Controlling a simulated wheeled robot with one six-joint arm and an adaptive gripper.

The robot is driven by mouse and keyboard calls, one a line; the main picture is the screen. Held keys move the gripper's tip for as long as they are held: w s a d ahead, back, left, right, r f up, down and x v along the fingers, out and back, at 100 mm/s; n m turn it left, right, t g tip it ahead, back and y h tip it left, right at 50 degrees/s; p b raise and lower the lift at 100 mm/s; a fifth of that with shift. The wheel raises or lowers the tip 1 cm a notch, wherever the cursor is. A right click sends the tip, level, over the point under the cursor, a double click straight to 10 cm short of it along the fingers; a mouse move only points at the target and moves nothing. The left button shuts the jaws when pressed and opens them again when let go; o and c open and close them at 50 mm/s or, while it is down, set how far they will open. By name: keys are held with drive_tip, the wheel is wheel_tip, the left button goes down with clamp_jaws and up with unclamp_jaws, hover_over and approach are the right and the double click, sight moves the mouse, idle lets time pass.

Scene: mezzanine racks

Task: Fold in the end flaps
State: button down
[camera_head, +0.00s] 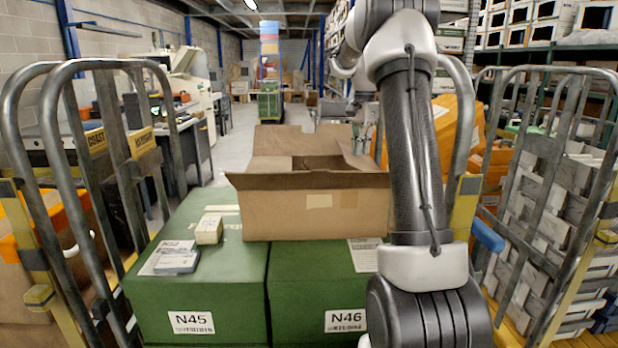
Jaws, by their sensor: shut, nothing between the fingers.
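An open cardboard box (315,215) stands on green crates, with a paler patch of tape on its near wall. Its near long flap (300,180) leans out towards me, its far long flap (280,141) stands up at the back. The right end flap (357,158) sticks up at an angle. The left end flap cannot be made out clearly, and the box floor is hidden. My arm rises in front of the box's right side and bends at the top edge of the picture. My gripper does not show.
Green crates labelled N45 (190,285) and N46 (330,285) bear the box. A small pale block (209,231) and a grey device (177,262) lie on N45. Metal cage frames (62,150) stand left and right (545,180). The aisle behind is open.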

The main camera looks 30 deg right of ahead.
sight(361, 158)
drive_tip(key=shift+f, duration=2.25)
wheel_tip(361, 158, up, 15)
drive_tip(key=shift+f, duration=0.2)
idle(0.3)
